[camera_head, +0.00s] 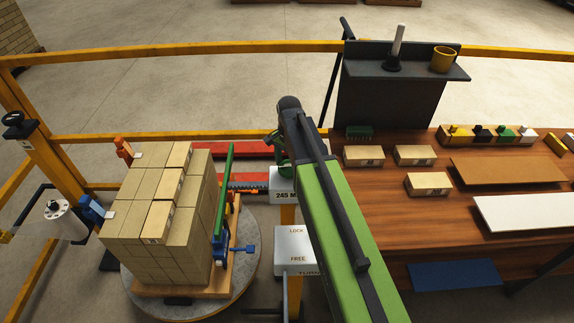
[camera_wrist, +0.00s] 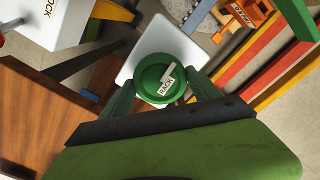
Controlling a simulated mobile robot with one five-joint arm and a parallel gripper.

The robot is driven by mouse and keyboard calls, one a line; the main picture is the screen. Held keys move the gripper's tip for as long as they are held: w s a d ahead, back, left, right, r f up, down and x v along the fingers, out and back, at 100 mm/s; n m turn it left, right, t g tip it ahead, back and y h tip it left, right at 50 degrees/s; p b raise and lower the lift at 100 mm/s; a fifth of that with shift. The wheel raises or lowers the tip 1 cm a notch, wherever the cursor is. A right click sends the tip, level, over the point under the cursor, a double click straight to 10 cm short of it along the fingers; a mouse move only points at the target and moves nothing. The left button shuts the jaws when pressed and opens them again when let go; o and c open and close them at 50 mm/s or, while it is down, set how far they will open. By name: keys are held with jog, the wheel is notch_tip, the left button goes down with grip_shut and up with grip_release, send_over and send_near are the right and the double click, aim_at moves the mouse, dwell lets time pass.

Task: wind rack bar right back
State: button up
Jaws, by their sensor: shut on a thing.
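The green knob labelled RACK (camera_wrist: 152,84) sits on a white-topped box in the wrist view. My gripper (camera_wrist: 162,88) is shut on its rim, one finger on each side. In the head view my arm hides most of this; the white box marked 245 M (camera_head: 284,184) shows beside it. The toothed rack bar (camera_head: 248,187) runs left from this box towards an upright green bar (camera_head: 223,192). The green bar stands close to the right side of the brick stack (camera_head: 160,205). I cannot tell whether it touches the bricks.
The stack stands on a pallet on a round grey turntable (camera_head: 246,265). A white LOCK/FREE box (camera_head: 293,245) stands nearer than the rack box. A wooden bench (camera_head: 375,200) with loose bricks lies right. Yellow rails (camera_head: 180,47) bound the back and left.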

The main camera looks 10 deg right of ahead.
jog(key=n, duration=0.5)
jog(key=shift+w+d+n, duration=0.1)
jog(key=shift+w+n, duration=0.05)
jog(key=shift+n, duration=0.15)
jog(key=n, duration=0.4)
jog(key=shift+n, duration=0.3)
jog(key=n, duration=0.4)
jog(key=shift+n, duration=0.3)
jog(key=n, duration=1.2)
jog(key=shift+n, duration=0.3)
jog(key=n, duration=0.4)
jog(key=shift+n, duration=1.8)
